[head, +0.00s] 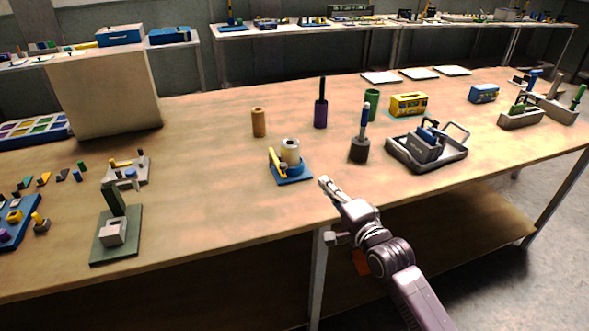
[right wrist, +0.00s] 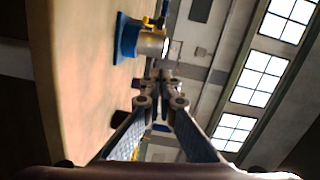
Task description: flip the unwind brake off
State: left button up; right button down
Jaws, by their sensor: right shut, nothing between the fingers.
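The unwind stand has a blue base (head: 294,178) and a pale foil roll (head: 290,151) upright on it. A yellow lever (head: 274,162), which looks like the brake, leans up at the left side of the roll. In the right wrist view the picture is turned sideways; the blue base (right wrist: 125,38), the roll (right wrist: 152,43) and a bit of yellow lever (right wrist: 149,21) show past the fingertips. My right gripper (head: 325,182) is shut and empty, just right of the stand near the table's front edge, apart from it. My left gripper is out of view.
A brown cylinder (head: 258,122) stands behind the stand. A dark holder (head: 359,151) with a blue-handled tool and a grey tray (head: 428,159) stand to the right. A green press-like fixture (head: 114,234) is at front left. The wooden table (head: 205,185) is clear between.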

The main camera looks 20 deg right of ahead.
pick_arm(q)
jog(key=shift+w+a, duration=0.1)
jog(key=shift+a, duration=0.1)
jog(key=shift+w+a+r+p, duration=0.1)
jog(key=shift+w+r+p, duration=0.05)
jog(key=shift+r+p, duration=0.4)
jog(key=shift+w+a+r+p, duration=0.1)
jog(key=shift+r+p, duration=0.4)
pick_arm(e)
jog(key=w+a+f, duration=0.1)
jog(key=w+a, duration=0.4)
jog(key=w, duration=0.5)
jog(key=shift+w, duration=0.2)
jog(key=shift+f, duration=0.1)
jog(key=shift+a, duration=0.1)
